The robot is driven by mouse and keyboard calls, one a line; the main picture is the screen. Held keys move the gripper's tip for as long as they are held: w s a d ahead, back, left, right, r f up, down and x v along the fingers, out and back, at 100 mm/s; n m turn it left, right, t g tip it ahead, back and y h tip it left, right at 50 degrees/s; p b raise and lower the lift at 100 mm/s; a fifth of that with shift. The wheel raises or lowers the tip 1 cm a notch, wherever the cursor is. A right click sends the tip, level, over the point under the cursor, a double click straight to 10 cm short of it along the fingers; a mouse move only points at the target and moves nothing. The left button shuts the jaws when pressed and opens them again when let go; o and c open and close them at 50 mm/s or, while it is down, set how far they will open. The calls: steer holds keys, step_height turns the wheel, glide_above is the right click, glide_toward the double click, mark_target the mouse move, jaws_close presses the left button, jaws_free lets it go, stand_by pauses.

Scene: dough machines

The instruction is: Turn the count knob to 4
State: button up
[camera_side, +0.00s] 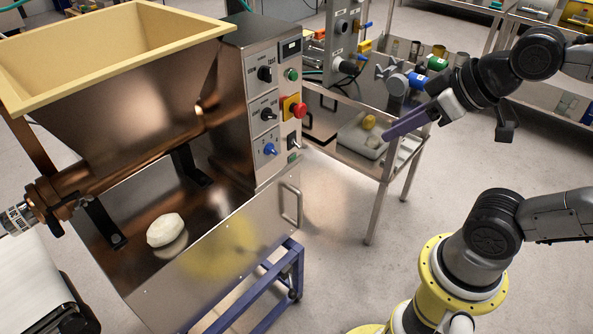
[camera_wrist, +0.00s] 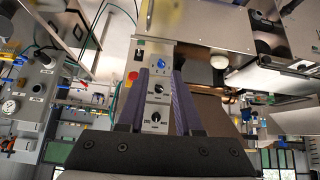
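The control panel (camera_side: 270,120) is on the front of the steel dough machine. Its lowest knob is blue (camera_side: 270,149), with small numerals around it, and its pointer setting is too small to read. Two black knobs sit above it, a middle one (camera_side: 268,114) and a top one (camera_side: 265,74). In the wrist view the panel appears upside down, with the blue knob (camera_wrist: 160,63) uppermost. My gripper (camera_side: 391,138), with long purple fingers, hangs in the air to the right of the panel, clear of it. In the wrist view its fingers (camera_wrist: 161,72) are apart with nothing held.
A red emergency button (camera_side: 299,110) on a yellow plate, a green button (camera_side: 292,75) and a black switch (camera_side: 294,142) sit right of the knobs. A door handle (camera_side: 290,204) sticks out below. A steel cart (camera_side: 362,160) stands behind my gripper. White dough (camera_side: 166,230) lies on the machine.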

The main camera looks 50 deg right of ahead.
steer(key=s+f+g, duration=0.2)
steer(key=s+f, duration=0.1)
steer(key=s, duration=0.1)
steer(key=n+t, duration=0.3)
steer(key=t, duration=0.3)
glide_above(275, 152)
steer(key=s, duration=0.8)
step_height(275, 152, down, 7)
step_height(275, 152, down, 9)
steer(key=s+n+t, duration=0.1)
steer(key=n+t, duration=0.2)
steer(key=t, duration=0.3)
steer(key=shift+w+f, duration=0.15)
steer(key=shift+w, duration=3.2)
jaws_close()
steer(key=shift+s, duration=0.1)
